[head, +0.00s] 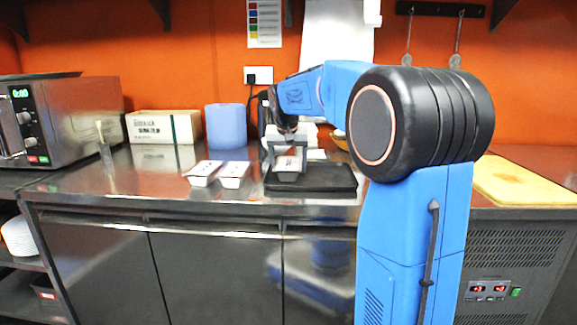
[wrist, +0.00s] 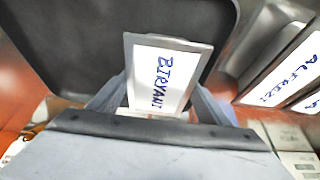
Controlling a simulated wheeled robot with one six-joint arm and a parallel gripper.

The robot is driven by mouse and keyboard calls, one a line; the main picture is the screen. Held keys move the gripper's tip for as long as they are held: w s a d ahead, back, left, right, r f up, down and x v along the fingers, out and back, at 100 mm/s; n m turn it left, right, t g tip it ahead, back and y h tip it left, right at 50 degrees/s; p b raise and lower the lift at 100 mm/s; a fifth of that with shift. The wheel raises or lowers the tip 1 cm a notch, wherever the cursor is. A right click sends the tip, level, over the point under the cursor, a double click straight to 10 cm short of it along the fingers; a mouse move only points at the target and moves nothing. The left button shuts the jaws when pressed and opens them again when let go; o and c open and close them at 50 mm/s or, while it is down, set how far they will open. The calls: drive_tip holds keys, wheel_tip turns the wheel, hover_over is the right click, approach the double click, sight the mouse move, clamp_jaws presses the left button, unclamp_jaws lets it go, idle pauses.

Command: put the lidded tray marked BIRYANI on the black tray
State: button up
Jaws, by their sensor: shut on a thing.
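The lidded tray marked BIRYANI (wrist: 165,75) is between the fingers of my gripper (wrist: 160,105) in the wrist view, its handwritten label readable. In the head view my gripper (head: 288,165) is shut on this tray (head: 287,164), which is over the left part of the black tray (head: 325,180). The black tray (wrist: 75,45) also fills the upper left of the wrist view, behind the BIRYANI tray. I cannot tell whether the held tray touches the black tray.
Two other lidded trays, (head: 203,173) and (head: 235,174), stand left of the black tray; one label in the wrist view reads ALFREZI (wrist: 280,68). A blue canister (head: 226,126), a carton (head: 163,127) and an oven (head: 62,115) stand further left. A yellow board (head: 525,183) lies right.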

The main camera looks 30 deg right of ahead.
drive_tip(key=o, duration=1)
drive_tip(key=shift+f, duration=0.1)
drive_tip(key=shift+o, duration=0.2)
drive_tip(key=v, duration=1.2)
drive_tip(key=s+a+f+n+y, duration=0.1)
drive_tip(key=s+a+f+n, duration=0.1)
drive_tip(key=s+a+f, duration=0.3)
drive_tip(key=s+a+f+n, duration=0.2)
drive_tip(key=s+a+f, duration=0.3)
drive_tip(key=s+f, duration=0.7)
drive_tip(key=s+a+f+n+t+y, duration=0.1)
drive_tip(key=s+a+f, duration=0.4)
drive_tip(key=s, duration=1.4)
wheel_tip(320, 180, down, 5)
drive_tip(key=shift+s+a+r+n+y, duration=0.2)
drive_tip(key=shift+n+y, duration=0.1)
drive_tip(key=shift+n, duration=0.6)
